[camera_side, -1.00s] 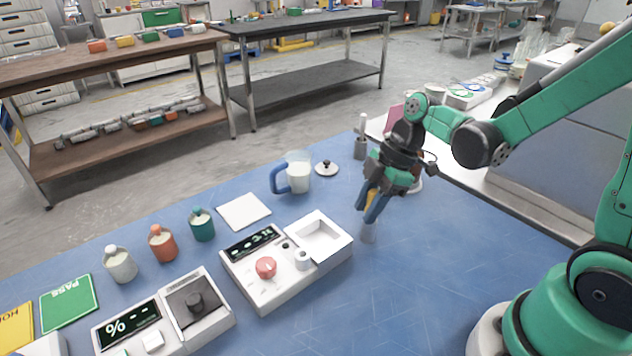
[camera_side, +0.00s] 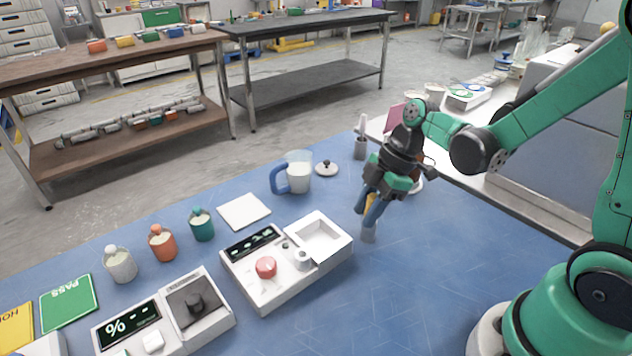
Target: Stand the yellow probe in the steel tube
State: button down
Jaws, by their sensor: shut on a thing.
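My gripper (camera_side: 368,212) points down over the blue table, right of the white scale. Its fingers are shut on the yellow probe (camera_side: 370,202), of which only a small yellow part shows between them. The steel tube (camera_side: 369,235) stands upright on the table directly below the fingertips. The probe's lower end is hidden by the fingers and the tube, so I cannot tell how far it sits inside the tube.
The white scale with a red knob (camera_side: 266,267) stands left of the tube. A jug with a blue handle (camera_side: 298,172), a round lid (camera_side: 326,169) and a grey holder (camera_side: 360,149) stand behind. The blue table (camera_side: 440,250) is clear to the right.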

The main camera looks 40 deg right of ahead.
jog(key=shift+f, duration=0.15)
grip_release()
dwell(0.4)
jog(key=shift+r, duration=3.55)
jog(key=s+m+t+h, duration=0.1)
jog(key=m, duration=0.3)
jog(key=s+r+m+t+h, duration=0.1)
jog(key=m+t, duration=0.1)
jog(key=m, duration=0.3)
jog(key=s+a+r+m+t+h, duration=0.1)
jog(key=m+t+h, duration=0.1)
jog(key=m, duration=0.2)
jog(key=shift+r+m, duration=0.1)
jog(key=shift+m, duration=0.2)
